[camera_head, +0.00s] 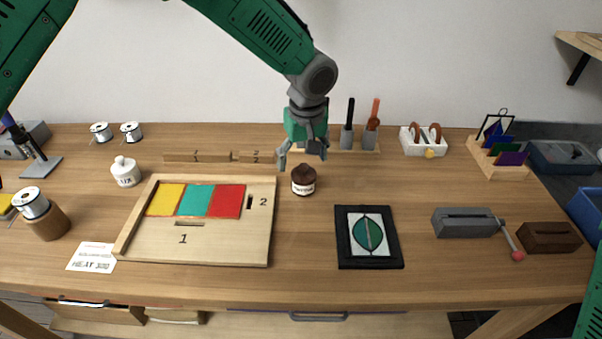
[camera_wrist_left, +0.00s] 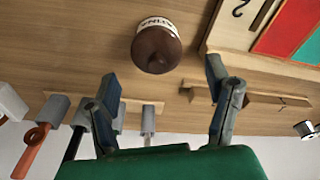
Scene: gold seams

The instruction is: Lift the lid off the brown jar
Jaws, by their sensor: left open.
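The brown jar (camera_head: 303,184) stands upright on the table, just right of the wooden tray, with a pale label around it. Its dark brown lid (camera_head: 304,170) is on top. In the left wrist view the lid (camera_wrist_left: 156,50) faces the camera, and the pale label (camera_wrist_left: 158,22) shows beyond it. My left gripper (camera_head: 303,156) is open and empty, pointing down above the jar and apart from it. In the left wrist view its two fingers (camera_wrist_left: 165,85) are spread wide, with the lid beyond the tips. My right gripper is not in view.
The wooden tray (camera_head: 218,254) with coloured squares is left of the jar. A tool rack (camera_head: 362,150) and a low wooden strip (camera_head: 212,156) stand behind it. A black-framed leaf picture (camera_head: 341,254) lies to the front right. The table between jar and picture is clear.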

